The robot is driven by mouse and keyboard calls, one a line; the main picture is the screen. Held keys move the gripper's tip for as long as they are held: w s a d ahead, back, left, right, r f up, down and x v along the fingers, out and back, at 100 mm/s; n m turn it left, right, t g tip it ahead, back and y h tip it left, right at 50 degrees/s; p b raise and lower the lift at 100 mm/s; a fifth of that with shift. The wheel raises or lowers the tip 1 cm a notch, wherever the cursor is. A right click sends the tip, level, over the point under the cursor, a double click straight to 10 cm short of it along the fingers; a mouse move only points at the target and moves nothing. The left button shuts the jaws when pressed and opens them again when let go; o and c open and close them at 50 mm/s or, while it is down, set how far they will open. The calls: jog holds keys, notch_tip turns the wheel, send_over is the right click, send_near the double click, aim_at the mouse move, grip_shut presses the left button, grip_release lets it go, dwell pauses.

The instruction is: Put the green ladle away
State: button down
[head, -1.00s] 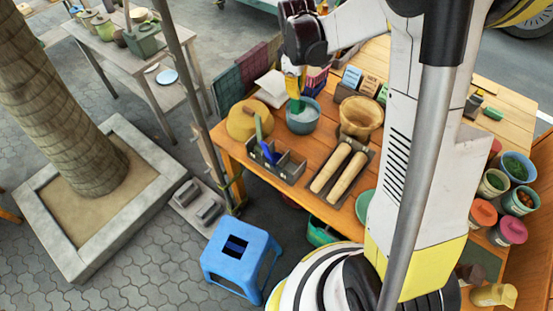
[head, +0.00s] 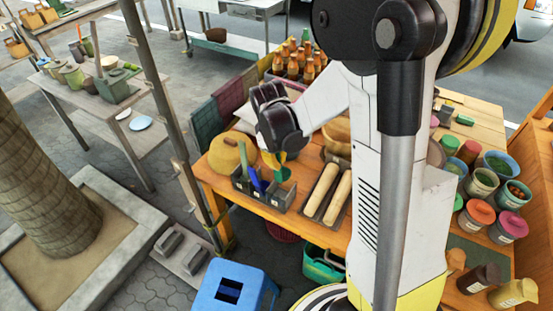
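My gripper (head: 274,154), dark with yellowish tips, points down over the back right part of the grey divided rack (head: 240,189) on the wooden table. It appears shut on the green ladle (head: 284,174), whose green lower end hangs just below the fingers at the rack's right side. I cannot tell whether the ladle is inside a compartment or still above it. The rack holds a blue utensil (head: 256,181) and an upright green handle (head: 243,156) at its left. The fingertips are small and partly hidden by the hand.
A tan lidded pot (head: 228,154) stands behind the rack. A wooden mortar (head: 337,133) is partly hidden by my arm. A metal pole (head: 172,100) stands left of the table; a blue stool (head: 232,290) is in front.

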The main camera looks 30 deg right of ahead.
notch_tip(320, 180, down, 12)
jog(key=b, duration=0.9)
jog(key=shift+r, duration=0.2)
jog(key=c, duration=1.5)
grip_release()
jog(key=shift+c, duration=0.2)
notch_tip(320, 180, up, 8)
jog(key=a, duration=0.1)
jog(key=shift+s, duration=0.4)
jog(key=shift+a+r, duration=0.1)
jog(key=shift+a, duration=0.05)
